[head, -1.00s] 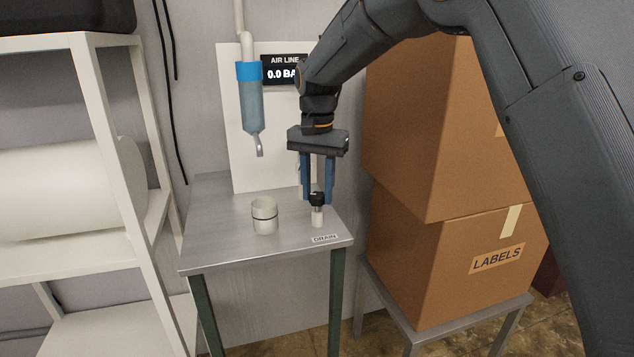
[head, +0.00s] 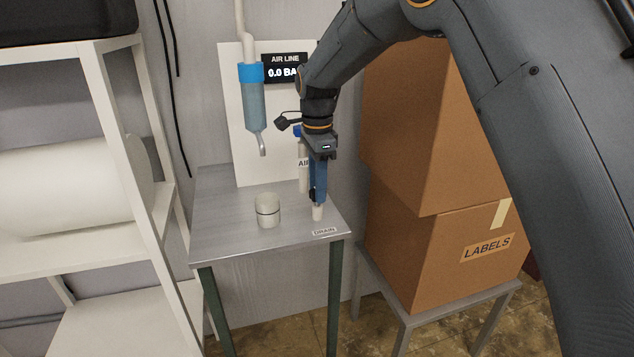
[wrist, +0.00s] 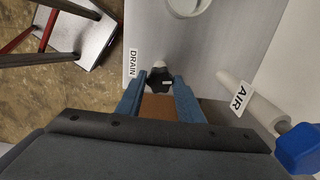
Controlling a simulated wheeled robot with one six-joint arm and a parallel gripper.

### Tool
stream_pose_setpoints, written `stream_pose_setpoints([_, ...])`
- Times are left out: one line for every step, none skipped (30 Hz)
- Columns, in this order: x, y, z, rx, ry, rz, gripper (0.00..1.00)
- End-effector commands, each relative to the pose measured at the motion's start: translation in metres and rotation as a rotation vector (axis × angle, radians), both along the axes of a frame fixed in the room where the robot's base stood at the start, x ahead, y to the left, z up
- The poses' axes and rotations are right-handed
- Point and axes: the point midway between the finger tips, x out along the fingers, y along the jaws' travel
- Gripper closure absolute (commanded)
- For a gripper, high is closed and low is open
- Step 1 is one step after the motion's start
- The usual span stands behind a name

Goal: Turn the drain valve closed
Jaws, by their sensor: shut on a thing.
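The drain valve stands at the front right of the metal table, next to the DRAIN label (head: 325,232). It has a white stem (head: 317,213) and a black knob (wrist: 160,82), which shows best in the wrist view. My gripper (head: 317,192) points straight down over it. Its two blue fingers are on either side of the black knob and shut on it, as the wrist view also shows (wrist: 158,90). In the head view the fingers are seen edge-on and hide most of the knob.
A white cup (head: 268,210) stands left of the valve on the table (head: 225,235). Behind are a blue-capped filter (head: 254,105), an AIR LINE display reading 0.0 (head: 284,68) and the AIR pipe with a blue handle (wrist: 300,148). Cardboard boxes (head: 450,240) stand close on the right.

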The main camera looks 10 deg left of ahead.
Motion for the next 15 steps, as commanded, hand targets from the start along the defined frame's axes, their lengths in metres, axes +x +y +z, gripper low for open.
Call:
stream_pose_setpoints([-0.0001,0.0002,0.0016,0.001,-0.001,-0.030,0.89])
stream_pose_setpoints([0.0000,0.0002,0.0015,0.000,-0.001,-0.049,0.89])
stream_pose_setpoints([0.0000,0.0002,0.0013,0.000,0.000,-0.071,0.89])
stream_pose_setpoints([0.0000,0.0002,0.0013,0.000,0.000,-0.088,0.89])
stream_pose_setpoints([0.0001,0.0002,0.0012,0.000,-0.001,-0.102,0.89])
stream_pose_setpoints([0.0001,0.0002,0.0011,0.000,-0.001,-0.120,0.89])
stream_pose_setpoints([0.0001,0.0002,0.0010,0.000,-0.001,-0.132,0.89])
stream_pose_setpoints([0.0002,0.0002,0.0010,0.000,-0.001,-0.144,0.89])
stream_pose_setpoints([0.0002,0.0002,0.0010,0.000,-0.001,-0.156,0.89])
stream_pose_setpoints([0.0002,0.0002,0.0009,0.000,-0.001,-0.165,0.89])
stream_pose_setpoints([0.0003,0.0003,0.0009,0.000,-0.001,-0.173,0.89])
stream_pose_setpoints([0.0003,0.0003,0.0009,0.000,-0.001,-0.181,0.89])
stream_pose_setpoints([0.0003,0.0003,0.0008,0.000,-0.001,-0.186,0.89])
stream_pose_setpoints([0.0004,0.0003,0.0008,0.000,-0.001,-0.191,0.89])
stream_pose_setpoints([0.0004,0.0003,0.0008,0.000,-0.001,-0.196,0.89])
